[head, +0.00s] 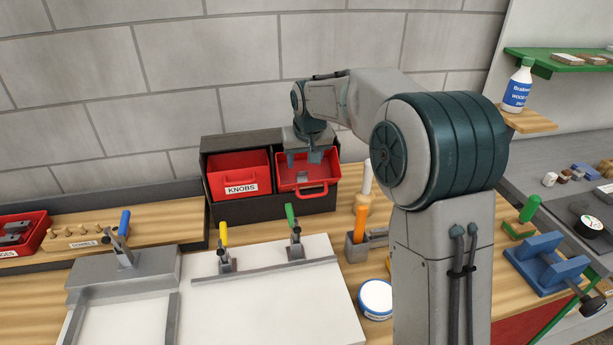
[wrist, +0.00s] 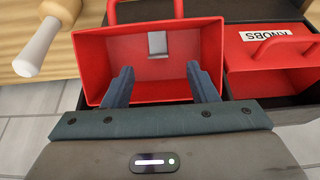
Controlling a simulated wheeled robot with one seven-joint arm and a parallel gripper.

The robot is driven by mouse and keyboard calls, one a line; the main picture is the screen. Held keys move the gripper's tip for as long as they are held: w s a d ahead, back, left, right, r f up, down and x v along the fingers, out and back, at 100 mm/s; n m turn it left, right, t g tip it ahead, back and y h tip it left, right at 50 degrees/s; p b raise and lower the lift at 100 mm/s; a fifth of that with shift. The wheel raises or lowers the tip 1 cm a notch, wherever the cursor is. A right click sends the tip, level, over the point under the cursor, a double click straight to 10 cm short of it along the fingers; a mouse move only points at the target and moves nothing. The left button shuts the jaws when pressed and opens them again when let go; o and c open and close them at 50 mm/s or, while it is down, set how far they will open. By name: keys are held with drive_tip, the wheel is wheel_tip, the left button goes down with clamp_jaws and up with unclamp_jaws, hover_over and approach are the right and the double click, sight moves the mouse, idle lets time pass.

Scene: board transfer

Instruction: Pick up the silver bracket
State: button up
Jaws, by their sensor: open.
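The silver bracket (wrist: 157,44) is a small grey L-shaped piece. In the wrist view it is in the right-hand red bin (wrist: 205,52), near the wall on the handle side. In the head view the bracket (head: 302,177) shows small inside the same bin (head: 325,173). My gripper (wrist: 160,75) is open and empty, its two fingers pointing into the bin opening. The bracket lies beyond the fingertips, in line with the gap between them, and is not touched. In the head view my gripper (head: 304,160) is over the back of the bin.
A red bin labelled KNOBS (head: 239,176) stands beside it in a dark rack (head: 275,208). A white-and-wood handled tool (wrist: 38,45) stands close by. A white board (head: 275,300) with toggle clamps (head: 295,248) lies in front. The block wall is close behind.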

sight(303, 180)
drive_tip(key=x, duration=0.2)
drive_tip(key=p+x, duration=0.1)
drive_tip(key=x, duration=0.1)
drive_tip(key=shift+w+d+p, duration=0.1)
drive_tip(key=shift+w+p, duration=0.2)
drive_tip(key=shift+w, duration=0.2)
drive_tip(key=shift+w+f, duration=0.2)
drive_tip(key=shift+f, duration=0.4)
drive_tip(key=c, duration=1.1)
